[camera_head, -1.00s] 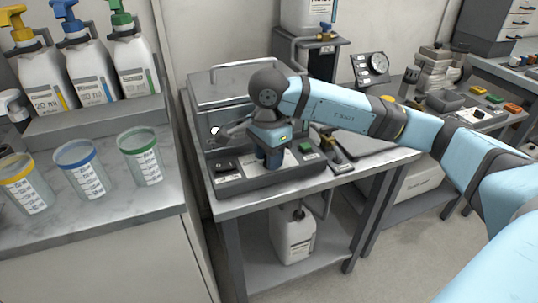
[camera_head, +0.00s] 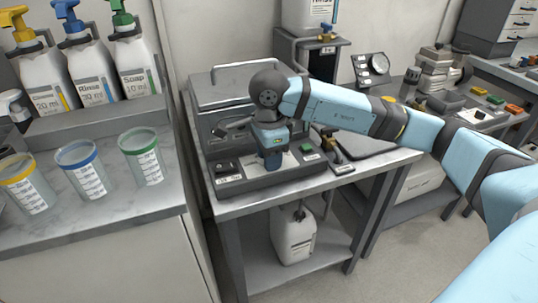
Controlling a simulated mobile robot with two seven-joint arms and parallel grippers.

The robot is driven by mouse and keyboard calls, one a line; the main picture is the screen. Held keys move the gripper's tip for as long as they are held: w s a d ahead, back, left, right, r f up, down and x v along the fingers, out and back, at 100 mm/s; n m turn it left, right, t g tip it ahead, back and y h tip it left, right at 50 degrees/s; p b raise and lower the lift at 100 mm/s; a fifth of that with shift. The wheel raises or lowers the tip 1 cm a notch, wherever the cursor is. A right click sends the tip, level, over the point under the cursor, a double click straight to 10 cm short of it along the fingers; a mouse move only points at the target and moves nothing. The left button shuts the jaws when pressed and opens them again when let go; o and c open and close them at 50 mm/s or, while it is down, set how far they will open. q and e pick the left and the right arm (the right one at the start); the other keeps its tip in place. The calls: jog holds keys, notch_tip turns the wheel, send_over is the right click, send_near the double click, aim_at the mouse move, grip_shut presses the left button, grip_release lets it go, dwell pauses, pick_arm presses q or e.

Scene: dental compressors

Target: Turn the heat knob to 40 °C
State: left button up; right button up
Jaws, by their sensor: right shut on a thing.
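The grey ultrasonic-style machine (camera_head: 225,122) stands on the metal table, with its lid on top and a sloped control panel (camera_head: 250,182) at its front. My right gripper (camera_head: 273,163) points down at the middle of this panel, over a white dial plate (camera_head: 289,160). It is shut on the heat knob, which the fingers hide, so its setting cannot be read. A black switch (camera_head: 224,167) is to the left on the panel and a green button (camera_head: 306,147) to the right. My left gripper is not in view.
A small valve (camera_head: 336,150) stands just right of the panel. A white jug (camera_head: 293,234) sits on the shelf below. Three measuring cups (camera_head: 82,170) and pump bottles (camera_head: 92,65) are on the left counter.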

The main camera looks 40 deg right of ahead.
jog(key=o, duration=0.9)
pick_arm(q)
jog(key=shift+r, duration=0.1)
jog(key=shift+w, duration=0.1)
pick_arm(e)
jog(key=shift+r, duration=0.3)
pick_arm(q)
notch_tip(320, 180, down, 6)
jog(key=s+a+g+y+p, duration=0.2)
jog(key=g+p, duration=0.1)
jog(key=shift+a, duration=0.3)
pick_arm(e)
notch_tip(320, 180, up, 13)
jog(key=shift+r, duration=0.15)
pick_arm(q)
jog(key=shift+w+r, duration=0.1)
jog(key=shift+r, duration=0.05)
